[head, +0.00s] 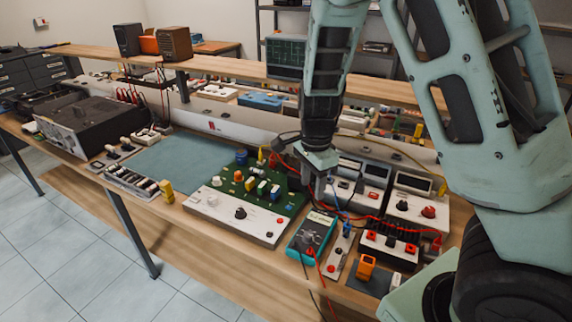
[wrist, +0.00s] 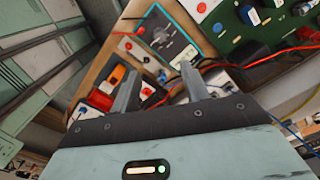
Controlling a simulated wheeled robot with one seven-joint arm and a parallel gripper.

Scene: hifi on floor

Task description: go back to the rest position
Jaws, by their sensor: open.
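My gripper (wrist: 158,88) is open in the wrist view, with its two grey fingers apart and nothing between them. In the head view my arm reaches down over the right part of the workbench, and the gripper (head: 318,188) hangs above the bench near the teal multimeter. The multimeter (head: 312,234) lies on the bench just below and in front of it, and also shows in the wrist view (wrist: 162,36). The fingertips are partly hidden by clutter in the head view.
A green circuit board (head: 262,188) on a white panel sits left of the gripper. Power supplies (head: 411,203) stand to the right, with red cables around them. An orange part (head: 366,266) lies near the front edge. A blue-grey mat (head: 180,160) is bare. A raised shelf (head: 220,66) runs behind.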

